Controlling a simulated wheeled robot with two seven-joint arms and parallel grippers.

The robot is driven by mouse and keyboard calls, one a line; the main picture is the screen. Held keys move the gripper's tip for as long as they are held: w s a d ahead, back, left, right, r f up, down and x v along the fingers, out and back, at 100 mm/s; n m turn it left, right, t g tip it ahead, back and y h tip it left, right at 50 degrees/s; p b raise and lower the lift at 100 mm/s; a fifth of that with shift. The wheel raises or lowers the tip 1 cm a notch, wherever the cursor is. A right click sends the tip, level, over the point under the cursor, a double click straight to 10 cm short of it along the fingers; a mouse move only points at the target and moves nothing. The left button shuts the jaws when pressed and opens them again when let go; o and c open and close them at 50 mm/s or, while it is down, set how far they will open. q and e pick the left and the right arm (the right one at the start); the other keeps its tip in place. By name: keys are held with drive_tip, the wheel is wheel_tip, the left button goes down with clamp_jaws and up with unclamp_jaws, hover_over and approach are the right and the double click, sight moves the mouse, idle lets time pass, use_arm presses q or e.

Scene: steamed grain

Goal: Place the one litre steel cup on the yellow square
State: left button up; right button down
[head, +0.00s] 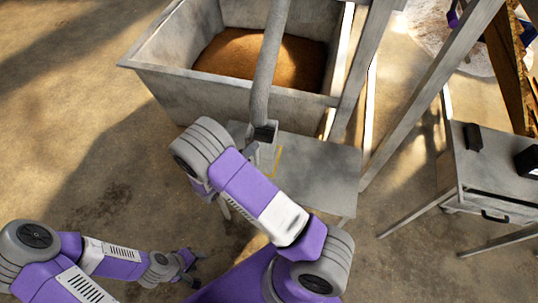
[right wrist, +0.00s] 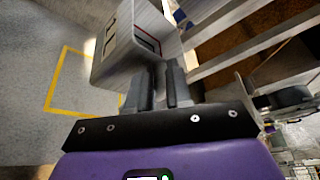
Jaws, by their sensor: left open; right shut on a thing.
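The steel cup (right wrist: 128,45) shows in the right wrist view as a brushed-metal body at the fingertips. My right gripper (right wrist: 160,84) is shut on it; the exact contact is hard to make out. The yellow square (right wrist: 55,80) is an outline on a grey surface, left of the cup in that view. My left gripper (head: 192,264) is open and empty, low at the left over the floor.
A metal hopper of brown grain (head: 158,72) stands behind the plate. A grey pipe (head: 270,70) comes down over it, and slanted metal posts (head: 430,95) rise at the right. A metal table (head: 495,170) with black items stands at far right. Open floor lies left.

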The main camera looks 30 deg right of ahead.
wheel_tip(320, 180, down, 9)
drive_tip(key=w+b, duration=0.1)
drive_tip(key=b, duration=0.4)
drive_tip(key=shift+w+a+g, duration=0.2)
drive_tip(key=shift+w+g, duration=0.05)
drive_tip(key=shift+g, duration=0.05)
drive_tip(key=shift+f+b, duration=0.1)
drive_tip(key=shift+b, duration=0.2)
drive_tip(key=c, duration=1)
unclamp_jaws()
drive_tip(key=shift+c, duration=0.2)
